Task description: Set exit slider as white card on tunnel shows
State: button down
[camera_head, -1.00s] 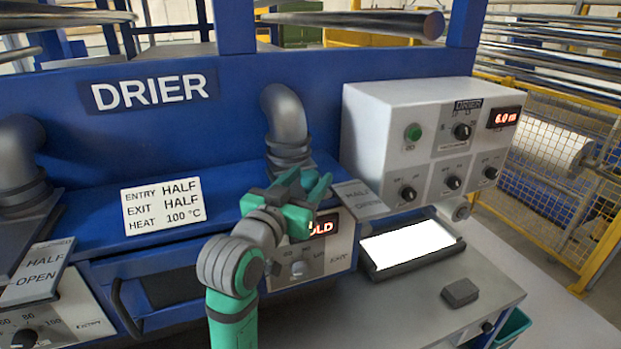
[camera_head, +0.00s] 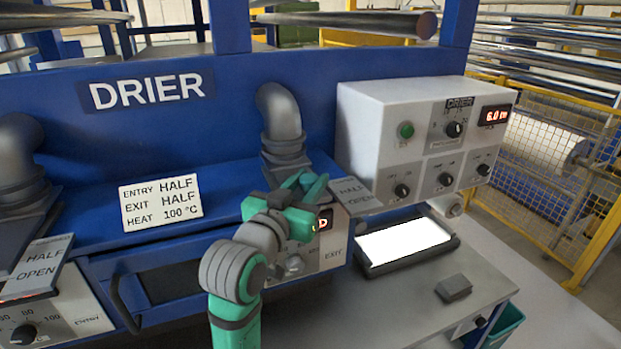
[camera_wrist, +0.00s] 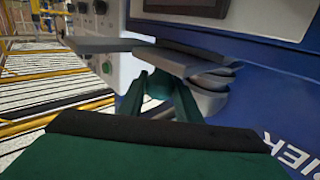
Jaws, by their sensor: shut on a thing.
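The white card (camera_head: 161,203) on the blue tunnel reads entry HALF, exit HALF, heat 100 °C. The exit slider (camera_head: 355,196) is a grey plate marked HALF and OPEN, sticking out to the right below the exit duct (camera_head: 282,125). My gripper (camera_head: 308,187) is shut on the exit slider at the tunnel's right end. In the wrist view the fingers (camera_wrist: 158,92) close near the slider plate (camera_wrist: 108,45). The fingers and arm hide part of the slider, so its exact setting against the duct cannot be read.
The entry slider (camera_head: 38,268), also marked HALF and OPEN, is at far left. The exit dial panel (camera_head: 325,255) sits below my gripper, partly hidden. The grey control box (camera_head: 400,115) stands close to the right. A lit white tray (camera_head: 405,242) and dark block (camera_head: 454,288) lie on the bench.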

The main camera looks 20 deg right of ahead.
jog(key=shift+s+d, duration=0.15)
jog(key=shift+s, duration=0.5)
jog(key=shift+a, duration=0.2)
jog(key=c, duration=1.3)
grip_release()
jog(key=shift+w, duration=0.1)
jog(key=v, duration=1.1)
